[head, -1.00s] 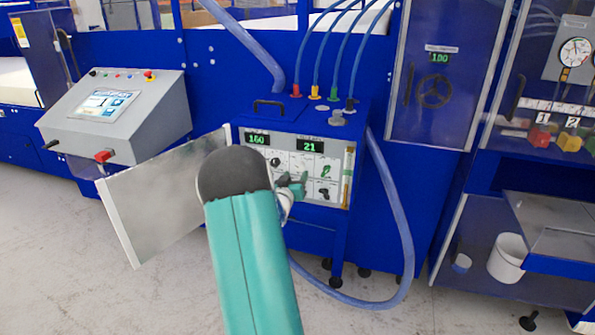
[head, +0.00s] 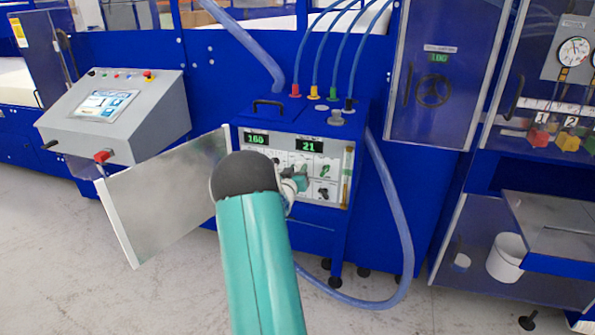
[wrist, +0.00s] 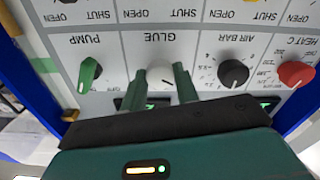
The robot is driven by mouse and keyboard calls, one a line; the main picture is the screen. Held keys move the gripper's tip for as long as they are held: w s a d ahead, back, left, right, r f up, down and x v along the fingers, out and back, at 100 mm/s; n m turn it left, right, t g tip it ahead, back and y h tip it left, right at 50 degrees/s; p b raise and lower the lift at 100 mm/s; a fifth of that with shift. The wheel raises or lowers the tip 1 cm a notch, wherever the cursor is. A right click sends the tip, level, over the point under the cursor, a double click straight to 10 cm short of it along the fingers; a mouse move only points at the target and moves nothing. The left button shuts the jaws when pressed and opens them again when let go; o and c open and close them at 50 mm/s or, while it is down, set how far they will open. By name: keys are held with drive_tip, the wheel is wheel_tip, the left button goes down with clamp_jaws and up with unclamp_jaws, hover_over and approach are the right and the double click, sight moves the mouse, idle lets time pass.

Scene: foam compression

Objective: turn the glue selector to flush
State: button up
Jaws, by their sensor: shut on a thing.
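The glue selector (wrist: 160,76) is a pale knob under the upside-down GLUE label in the wrist view. My gripper (wrist: 160,86) has one green finger on each side of it and is shut on it. The knob's pointer and the marks around it are largely hidden by the fingers, so I cannot tell its setting. In the head view my gripper (head: 296,180) is at the panel (head: 335,152) of the blue glue unit, and the selector is hidden there.
A green pump knob (wrist: 90,75) is beside the selector, with a black air bar knob (wrist: 233,73) and a red heat knob (wrist: 297,74) on the other side. The cabinet's open metal door (head: 165,195) stands left of my arm. A blue hose (head: 400,220) hangs right.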

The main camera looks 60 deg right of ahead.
drive_tip(key=shift+m, duration=0.3)
drive_tip(key=m, duration=1.1)
drive_tip(key=shift+m, duration=0.3)
drive_tip(key=m, duration=1.1)
drive_tip(key=shift+m, duration=0.4)
drive_tip(key=o, duration=1)
